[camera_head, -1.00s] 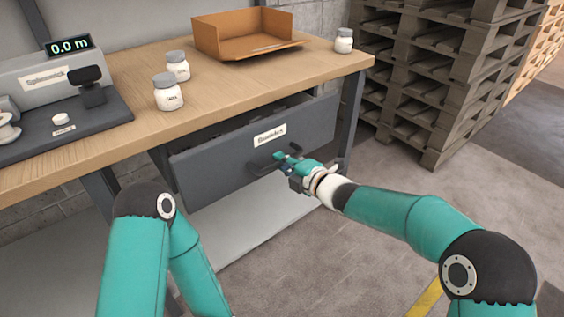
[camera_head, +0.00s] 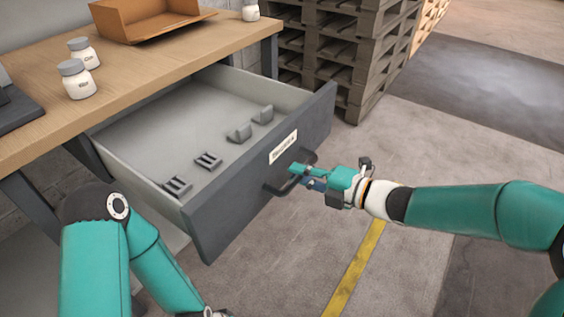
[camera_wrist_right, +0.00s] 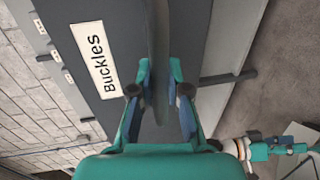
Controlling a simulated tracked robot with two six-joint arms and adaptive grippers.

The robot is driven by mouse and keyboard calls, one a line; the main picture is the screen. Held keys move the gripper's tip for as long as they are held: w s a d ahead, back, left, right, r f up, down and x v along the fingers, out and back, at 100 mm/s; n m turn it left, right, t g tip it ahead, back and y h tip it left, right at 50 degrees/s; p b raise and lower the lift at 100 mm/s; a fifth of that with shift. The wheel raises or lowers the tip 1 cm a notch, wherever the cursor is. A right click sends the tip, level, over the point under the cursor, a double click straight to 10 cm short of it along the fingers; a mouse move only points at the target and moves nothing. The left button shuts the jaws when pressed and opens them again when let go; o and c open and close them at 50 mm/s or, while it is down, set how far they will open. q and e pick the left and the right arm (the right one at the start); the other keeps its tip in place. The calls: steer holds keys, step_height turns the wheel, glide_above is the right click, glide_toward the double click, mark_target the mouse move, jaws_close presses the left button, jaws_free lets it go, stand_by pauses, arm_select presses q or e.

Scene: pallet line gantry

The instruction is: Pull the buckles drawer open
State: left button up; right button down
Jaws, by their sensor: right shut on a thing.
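The buckles drawer (camera_head: 232,205) is pulled well out from under the wooden bench, and its grey inside shows. Several small grey buckles (camera_head: 239,133) lie in a row on its floor. The drawer's front bears a white label, which reads "Buckles" in the right wrist view (camera_wrist_right: 94,60). My right gripper (camera_head: 298,174) is shut on the dark bar handle (camera_head: 277,188) of the drawer front. In the right wrist view its two fingers (camera_wrist_right: 160,88) stand on either side of the handle. My left arm is at the lower left; its gripper is barely visible at the bottom edge, fingers out of frame.
The bench top (camera_head: 150,75) holds two white jars (camera_head: 77,80) with grey lids, another jar (camera_head: 250,10) and an open cardboard box (camera_head: 140,20). Stacked pallets (camera_head: 345,60) stand behind the drawer. The floor right of the drawer is clear, with a yellow line (camera_head: 355,268).

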steer(key=f+v, duration=0.1)
steer(key=v, duration=0.5)
steer(key=shift+s+d+f, duration=0.35)
steer(key=shift+d+f, duration=0.05)
steer(key=shift+d, duration=0.05)
steer(key=c, duration=1.1)
jaws_free()
steer(key=shift+w, duration=0.1)
steer(key=shift+c, duration=0.2)
steer(key=shift+r, duration=0.1)
steer(key=v, duration=1.2)
